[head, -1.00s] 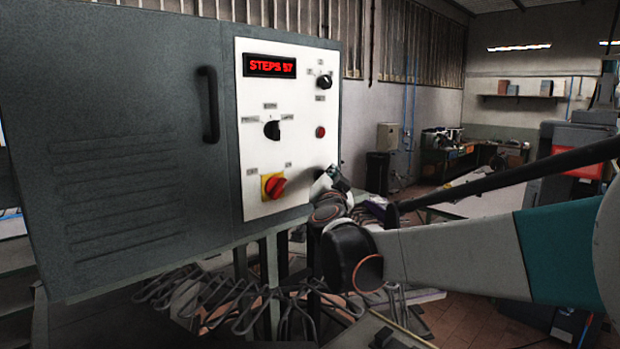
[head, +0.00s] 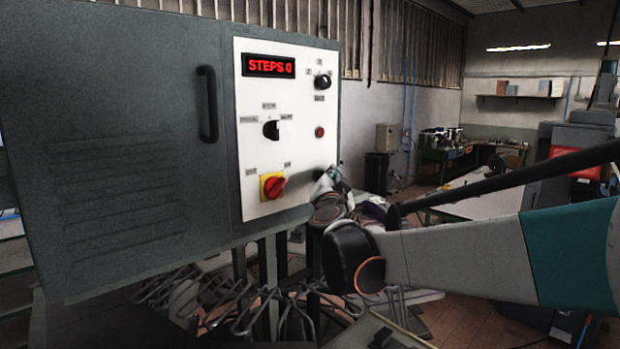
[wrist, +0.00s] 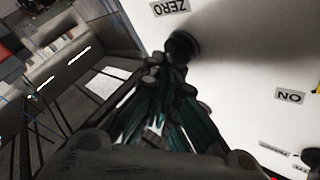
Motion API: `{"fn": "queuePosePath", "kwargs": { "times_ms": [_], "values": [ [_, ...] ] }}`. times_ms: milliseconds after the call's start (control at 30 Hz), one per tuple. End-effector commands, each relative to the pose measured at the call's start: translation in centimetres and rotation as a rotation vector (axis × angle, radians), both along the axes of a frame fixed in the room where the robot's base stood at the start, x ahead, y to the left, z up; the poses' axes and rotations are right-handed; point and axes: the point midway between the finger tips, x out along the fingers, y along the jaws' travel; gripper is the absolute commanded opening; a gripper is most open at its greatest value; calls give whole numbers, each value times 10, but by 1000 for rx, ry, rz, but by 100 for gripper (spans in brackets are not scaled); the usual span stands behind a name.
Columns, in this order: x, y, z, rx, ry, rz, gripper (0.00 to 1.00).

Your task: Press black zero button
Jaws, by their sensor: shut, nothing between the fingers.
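The black zero button (wrist: 182,46) sticks out from the white panel (wrist: 245,60) in the wrist view, below the label "ZERO" (wrist: 170,7), which appears upside down. My gripper (wrist: 166,68) is shut and empty. Its dark fingertips are right at the button's lower left edge; I cannot tell whether they touch it. In the head view my gripper (head: 324,184) is at the panel's lower right, and the button shows only as a dark spot (head: 318,173) beside it.
The panel also carries a red and yellow switch (head: 272,186), a small red button (head: 319,132), and black knobs (head: 271,130) and (head: 323,81). The grey cabinet door has a black handle (head: 208,104). Metal bars (head: 230,300) lie below the cabinet.

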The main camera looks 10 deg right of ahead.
Motion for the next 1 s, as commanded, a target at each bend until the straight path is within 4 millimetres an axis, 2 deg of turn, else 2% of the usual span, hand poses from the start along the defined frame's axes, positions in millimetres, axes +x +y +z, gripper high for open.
{"fn": "queuePosePath", "kwargs": {
  "times_ms": [567, 1000],
  "values": [
    [-9, -7, 0, 1, 0, -1, 0],
    [-40, -28, 0, 1, -1, -3, 0]
  ]
}}
